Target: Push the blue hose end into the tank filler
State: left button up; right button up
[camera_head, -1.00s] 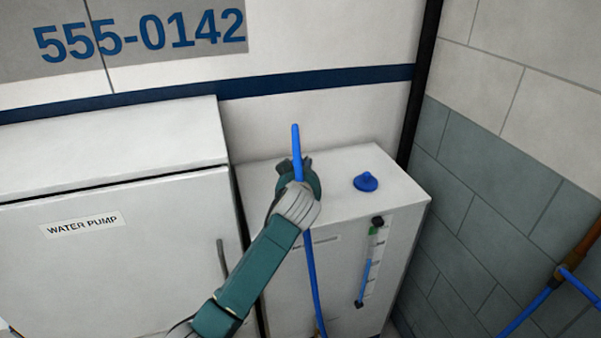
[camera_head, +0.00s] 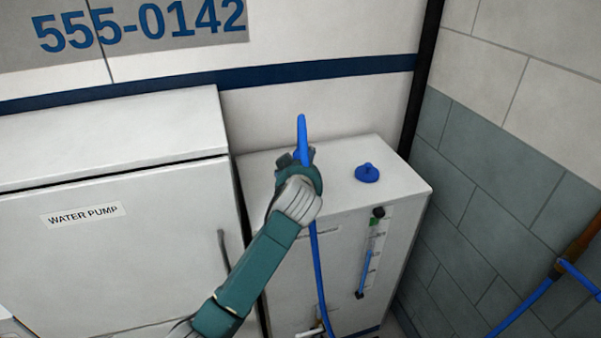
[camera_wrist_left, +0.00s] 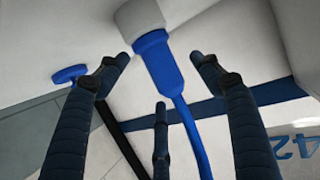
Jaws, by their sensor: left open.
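The blue hose (camera_head: 302,140) rises above my left gripper (camera_head: 303,165) in the head view, and hose also runs down the tank's front below it. In the left wrist view the thick blue hose end (camera_wrist_left: 157,62) lies between the spread, open fingers of my left gripper (camera_wrist_left: 168,62), with no finger clearly closed on it. The hose end meets a pale round piece (camera_wrist_left: 138,16) that looks like the filler neck; how deep it sits I cannot tell. In the head view my gripper hides this joint on the white tank (camera_head: 400,200). My right gripper is out of view.
A blue cap (camera_head: 367,173) sits on the tank top, right of my gripper. A sight gauge (camera_head: 370,255) is on the tank front. The water pump cabinet (camera_head: 110,250) stands to the left. Blue and copper pipes (camera_head: 545,285) run along the right wall.

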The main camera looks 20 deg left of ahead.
pick_arm(q)
jog(key=v, duration=1)
jog(key=s+a+f+m+g+h, duration=0.2)
jog(key=s+f+g, duration=0.3)
jog(key=s+f, duration=1.1)
jog(key=s+f+m+g+h, duration=0.1)
jog(key=s+f+g, duration=0.1)
jog(key=s+f, duration=0.35)
jog(key=s+f+m+g, duration=0.1)
jog(key=s+f, duration=0.1)
jog(key=s, duration=0.7)
jog(key=s+f+m+g+h, duration=0.1)
jog(key=s+f+m+g, duration=0.15)
jog(key=s, duration=0.45)
notch_tip(320, 180, down, 31)
jog(key=s+b, duration=0.3)
jog(key=s+a+f+g+b, duration=0.1)
jog(key=s+a+f+g, duration=0.1)
jog(key=s+f, duration=1.3)
jog(key=shift+s+a+f, duration=0.25)
jog(key=shift+s+a, duration=0.3)
jog(key=shift+n, duration=0.25)
